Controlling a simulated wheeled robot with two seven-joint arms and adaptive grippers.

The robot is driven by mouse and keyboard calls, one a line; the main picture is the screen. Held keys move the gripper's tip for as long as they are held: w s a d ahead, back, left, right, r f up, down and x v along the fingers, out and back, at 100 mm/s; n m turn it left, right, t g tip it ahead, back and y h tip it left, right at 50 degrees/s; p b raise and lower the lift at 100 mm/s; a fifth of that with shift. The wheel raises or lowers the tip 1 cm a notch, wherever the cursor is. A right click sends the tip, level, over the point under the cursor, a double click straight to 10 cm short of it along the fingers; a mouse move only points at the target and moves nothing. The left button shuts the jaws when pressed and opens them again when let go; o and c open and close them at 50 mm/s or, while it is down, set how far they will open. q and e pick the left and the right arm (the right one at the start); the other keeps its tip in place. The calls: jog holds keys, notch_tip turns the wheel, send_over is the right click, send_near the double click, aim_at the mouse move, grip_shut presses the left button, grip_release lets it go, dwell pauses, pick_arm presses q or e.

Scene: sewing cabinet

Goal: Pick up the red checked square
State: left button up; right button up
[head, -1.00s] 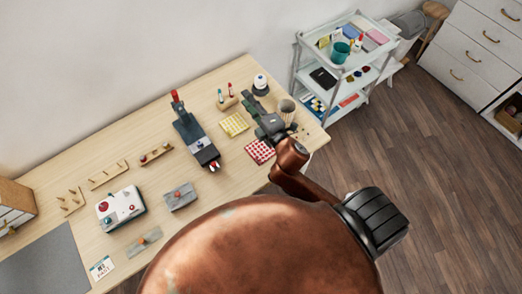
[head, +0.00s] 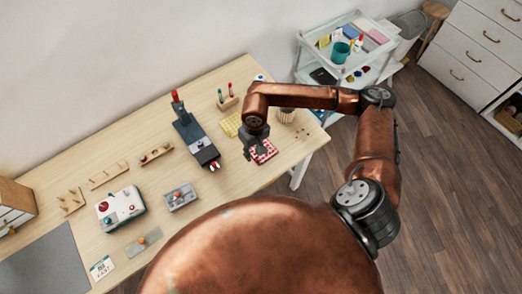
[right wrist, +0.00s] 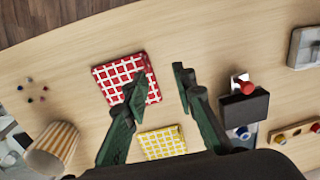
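The red checked square (head: 266,153), red with white lines, lies flat on the table near its front right part. My right gripper (head: 254,154) is over its left edge in the head view and partly covers it. In the right wrist view the square (right wrist: 115,76) lies up and left of the open fingers (right wrist: 160,78), with one finger overlapping its right side. The fingers are apart with nothing between them. I cannot tell the exact height above the table. My left gripper is not in view.
A yellow checked square (right wrist: 162,142) lies beside the red one. A striped cup (right wrist: 53,145) stands near the table end. A black device with a red knob (head: 197,138) stands to the left. Bare wood (right wrist: 215,40) surrounds the red square's front side.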

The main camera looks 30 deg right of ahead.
aim_at(257, 158)
jog(key=shift+w+d+f+h, duration=0.2)
jog(key=shift+d+f+h, duration=0.1)
jog(key=shift+d+f, duration=0.7)
jog(key=f, duration=0.5)
jog(key=shift+w+f, duration=0.2)
jog(key=shift+f, duration=0.2)
jog(key=shift+c, duration=0.2)
grip_shut()
